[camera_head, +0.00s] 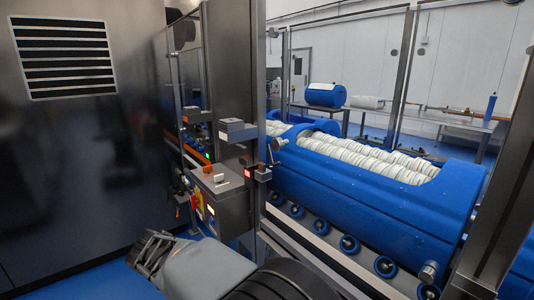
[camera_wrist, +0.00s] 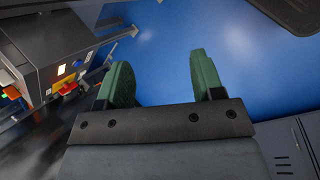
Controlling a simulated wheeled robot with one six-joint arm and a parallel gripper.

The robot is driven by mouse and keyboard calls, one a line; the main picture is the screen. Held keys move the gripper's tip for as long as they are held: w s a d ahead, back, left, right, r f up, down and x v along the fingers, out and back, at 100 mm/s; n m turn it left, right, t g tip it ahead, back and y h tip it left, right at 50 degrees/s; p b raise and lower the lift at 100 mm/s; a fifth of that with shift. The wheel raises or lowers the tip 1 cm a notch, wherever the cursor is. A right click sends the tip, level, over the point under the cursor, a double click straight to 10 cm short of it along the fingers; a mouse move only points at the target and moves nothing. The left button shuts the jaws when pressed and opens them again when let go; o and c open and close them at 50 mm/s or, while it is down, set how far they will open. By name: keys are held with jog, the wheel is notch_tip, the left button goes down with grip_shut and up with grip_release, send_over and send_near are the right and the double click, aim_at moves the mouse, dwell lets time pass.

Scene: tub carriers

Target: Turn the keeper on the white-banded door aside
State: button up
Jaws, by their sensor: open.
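I cannot pick out a white-banded door or its keeper for certain in either view. In the head view, a dark post (camera_head: 231,70) at the centre carries small grey metal blocks (camera_head: 236,130), with more metal fittings just below; I cannot tell whether any is the keeper. My gripper (camera_wrist: 160,72) is open and empty in the wrist view, its two green-padded fingers apart over blue floor. In the head view my gripper (camera_head: 152,250) is low, left of centre, below and apart from the fittings; its fingertips are hard to make out.
A blue tub (camera_head: 370,205) with rows of white rolls lies on a roller track (camera_head: 310,232) to the right. A grey control box (camera_wrist: 45,50) with lit buttons is at upper left in the wrist view. A dark cabinet (camera_head: 80,170) fills the left. Blue floor (camera_wrist: 165,35) is clear beyond my fingers.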

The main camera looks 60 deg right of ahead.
jog(key=w+d+r+n+g+h+p, duration=0.25)
jog(key=d+r+n+h+p, duration=0.2)
jog(key=d+r, duration=0.45)
jog(key=n+g+h+p, duration=0.3)
jog(key=n+h+p, duration=0.1)
jog(key=n+h, duration=0.25)
send_near(268, 166)
jog(key=shift+n, duration=0.5)
jog(key=p+x, duration=0.1)
jog(key=x, duration=0.8)
jog(key=shift+s+d+p, duration=0.1)
jog(key=shift+d+p, duration=0.05)
jog(key=shift+p, duration=0.2)
jog(key=shift+x, duration=0.95)
